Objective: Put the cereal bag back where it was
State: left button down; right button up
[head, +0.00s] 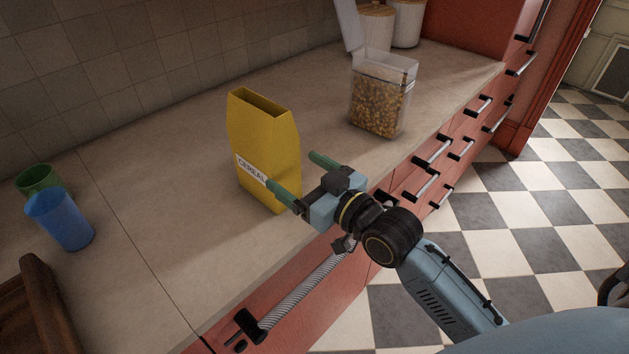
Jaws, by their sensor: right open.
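The yellow cereal bag (262,138) stands upright on the counter in the middle of the head view. Its top is open and a white label reads CEREAL. My right gripper (296,174) is open, with its green fingertips spread at the bag's right side, near its lower half. One fingertip overlaps the bag's front in the picture; I cannot tell whether it touches. The other fingertip is to the right of the bag. My left gripper is not in view.
A clear canister (381,98) of cereal with its lid raised stands behind and right. White jars (374,28) with wooden lids are at the back. Blue (61,219) and green (38,179) cups stand at left. Red drawers (320,290) with protruding handles line the counter front.

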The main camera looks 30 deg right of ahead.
jog(key=shift+v, duration=1.9)
